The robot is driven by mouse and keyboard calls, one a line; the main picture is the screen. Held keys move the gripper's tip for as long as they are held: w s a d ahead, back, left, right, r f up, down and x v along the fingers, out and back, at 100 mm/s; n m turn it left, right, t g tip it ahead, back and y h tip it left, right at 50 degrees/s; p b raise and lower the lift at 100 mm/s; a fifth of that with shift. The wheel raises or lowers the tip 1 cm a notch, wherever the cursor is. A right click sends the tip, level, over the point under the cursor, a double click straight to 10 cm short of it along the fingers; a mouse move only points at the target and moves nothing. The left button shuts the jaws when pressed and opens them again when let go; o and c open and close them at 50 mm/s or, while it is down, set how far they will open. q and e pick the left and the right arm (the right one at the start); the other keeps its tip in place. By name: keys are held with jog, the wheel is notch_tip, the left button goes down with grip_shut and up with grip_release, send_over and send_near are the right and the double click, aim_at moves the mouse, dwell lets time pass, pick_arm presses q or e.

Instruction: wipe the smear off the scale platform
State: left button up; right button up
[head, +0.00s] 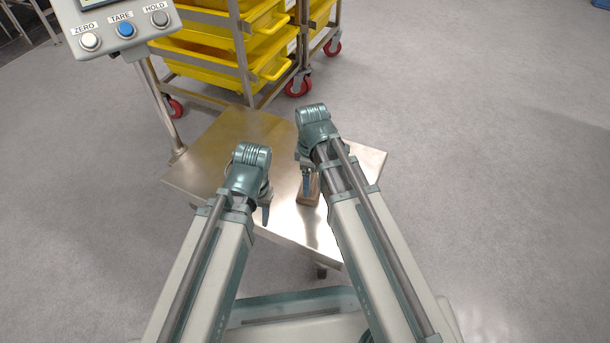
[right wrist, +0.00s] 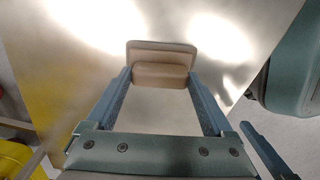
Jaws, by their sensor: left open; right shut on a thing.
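The scale platform (head: 215,155) is a bare brushed-metal plate in the middle of the head view. My right gripper (head: 307,184) is over its right part and shut on a brown block-like wiping pad (head: 312,191). In the right wrist view the pad (right wrist: 160,72) sits between the fingertips, with its wider flat part facing the metal. I cannot tell whether it touches the plate. My left gripper (head: 266,213) is open and empty over the front left part of the platform. I cannot make out a distinct smear; bright reflections and my arms cover parts of the plate.
An indicator box (head: 125,28) with ZERO, TARE and HOLD buttons stands on a post (head: 163,108) at the platform's left. A wheeled rack with yellow bins (head: 225,50) stands close behind the platform. The grey floor (head: 490,150) to the right is clear.

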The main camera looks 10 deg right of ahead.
jog(key=shift+s+d, duration=0.6)
jog(key=shift+d, duration=0.2)
jog(key=shift+r, duration=0.15)
notch_tip(320, 180, up, 6)
jog(key=p, duration=0.6)
notch_tip(320, 180, up, 3)
jog(key=p, duration=0.3)
